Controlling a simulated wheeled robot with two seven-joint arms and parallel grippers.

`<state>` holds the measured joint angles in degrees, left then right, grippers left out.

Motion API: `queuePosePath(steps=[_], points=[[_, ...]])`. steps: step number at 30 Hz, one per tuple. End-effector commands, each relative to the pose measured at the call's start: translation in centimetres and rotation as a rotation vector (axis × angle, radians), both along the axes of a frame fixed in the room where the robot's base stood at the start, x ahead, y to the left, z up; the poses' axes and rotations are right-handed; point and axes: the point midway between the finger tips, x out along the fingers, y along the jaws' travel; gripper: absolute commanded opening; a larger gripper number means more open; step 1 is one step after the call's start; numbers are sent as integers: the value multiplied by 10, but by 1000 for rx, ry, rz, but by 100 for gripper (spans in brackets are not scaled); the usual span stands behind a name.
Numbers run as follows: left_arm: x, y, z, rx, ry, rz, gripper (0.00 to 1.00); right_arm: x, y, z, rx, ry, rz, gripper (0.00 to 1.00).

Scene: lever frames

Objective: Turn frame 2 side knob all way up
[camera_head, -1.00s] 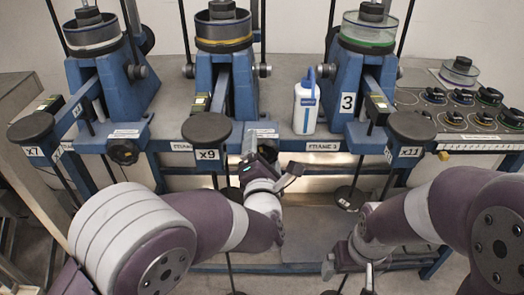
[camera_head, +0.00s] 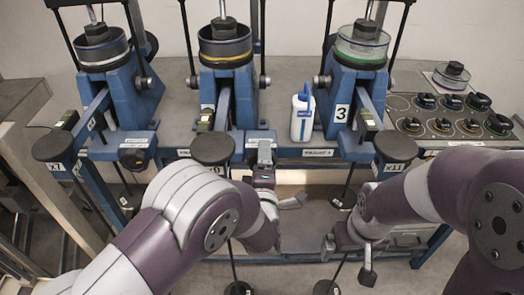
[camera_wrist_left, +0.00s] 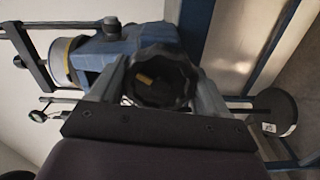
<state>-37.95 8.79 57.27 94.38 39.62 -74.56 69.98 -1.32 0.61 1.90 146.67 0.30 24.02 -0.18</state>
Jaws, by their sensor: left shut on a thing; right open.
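Frame 2 is the middle blue lever frame (camera_head: 222,90), with a yellow ring around its pot. Its dark faceted side knob (camera_wrist_left: 160,78) fills the space between my left gripper's fingers in the left wrist view. My left gripper (camera_head: 263,150) reaches the front of frame 2's base and is shut on that knob. In the head view the gripper hides most of the knob. My right gripper (camera_head: 367,268) hangs low at the right, open and empty, away from the frames.
A white bottle (camera_head: 302,118) with a blue top stands between frame 2 and the right frame (camera_head: 357,85), marked 3. Another blue frame (camera_head: 125,85) stands at left. Round black weights (camera_head: 212,150) hang at the front. A panel of black knobs (camera_head: 450,115) lies at right.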

Motion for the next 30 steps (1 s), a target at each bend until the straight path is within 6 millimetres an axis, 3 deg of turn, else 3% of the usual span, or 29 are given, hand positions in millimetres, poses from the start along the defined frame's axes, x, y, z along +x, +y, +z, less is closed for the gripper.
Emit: queuePosePath(steps=[3,4,5,6,14,24,30], points=[[0,0,3,248,0,0,21,0,0,10,0,1,0,96],[1,0,0,259,-1,0,83,0,0,8,0,0,0,96],[0,0,0,254,-2,0,92,0,0,6,0,0,0,96],[0,0,0,252,-2,0,96,0,0,6,0,1,0,96],[-1,0,0,249,-2,-1,96,0,0,6,0,1,0,96],[-50,-1,1,249,-2,-3,96,0,0,11,0,1,0,96],[-60,0,0,248,-2,0,96,0,0,12,0,1,0,96]])
